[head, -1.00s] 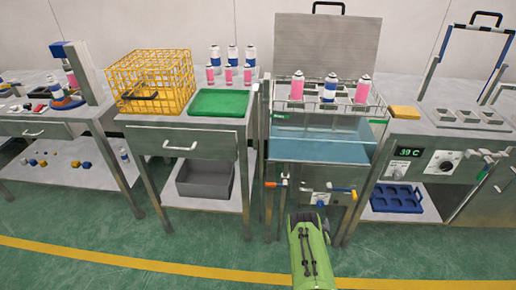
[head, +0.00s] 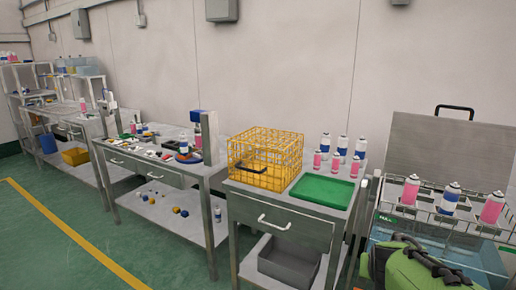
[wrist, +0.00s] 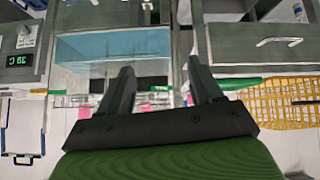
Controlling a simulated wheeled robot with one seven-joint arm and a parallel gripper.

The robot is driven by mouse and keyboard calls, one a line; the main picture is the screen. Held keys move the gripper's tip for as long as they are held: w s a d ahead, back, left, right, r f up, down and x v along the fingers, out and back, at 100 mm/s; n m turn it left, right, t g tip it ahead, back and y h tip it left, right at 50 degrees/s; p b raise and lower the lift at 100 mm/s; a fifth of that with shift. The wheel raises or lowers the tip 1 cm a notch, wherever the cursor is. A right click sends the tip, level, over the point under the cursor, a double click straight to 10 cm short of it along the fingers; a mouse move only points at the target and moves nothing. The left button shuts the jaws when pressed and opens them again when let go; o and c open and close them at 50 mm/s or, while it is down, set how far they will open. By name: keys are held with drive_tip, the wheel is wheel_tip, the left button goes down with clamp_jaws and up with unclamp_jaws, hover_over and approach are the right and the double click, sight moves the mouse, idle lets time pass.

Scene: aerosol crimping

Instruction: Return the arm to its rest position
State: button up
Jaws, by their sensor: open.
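My gripper (wrist: 160,72) shows in the wrist view with its two dark fingers spread apart and nothing between them. The wrist picture is upside down, with the benches and the wall beyond the fingers. In the head view my green arm (head: 425,268) is at the lower right, in front of the water bath; its fingers cannot be made out there. The water bath (wrist: 112,45) lies behind the fingers in the wrist view, and I see no contact with it.
A rack of cans (head: 448,200) stands over the bath at right. Left of it are a green tray (head: 322,190), a yellow wire basket (head: 264,160) and several cans on a bench. A grey bin (head: 288,262) sits below. Green floor (head: 60,240) is free at lower left.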

drive_tip(key=s+a+r+n+g+y, duration=0.1)
drive_tip(key=s+a+n, duration=0.1)
drive_tip(key=s+a, duration=0.45)
drive_tip(key=s+a+r+n+y, duration=0.1)
drive_tip(key=s+a+r+y, duration=0.15)
drive_tip(key=s, duration=0.75)
drive_tip(key=s+a+n+g+y, duration=0.1)
drive_tip(key=s+a+n, duration=0.1)
drive_tip(key=s+a, duration=0.5)
wheel_tip(320, 180, up, 16)
drive_tip(key=d+p, duration=0.1)
drive_tip(key=p, duration=1.4)
drive_tip(key=shift+s+d+f, duration=0.15)
drive_tip(key=shift+s+d, duration=0.15)
drive_tip(key=shift+s, duration=0.05)
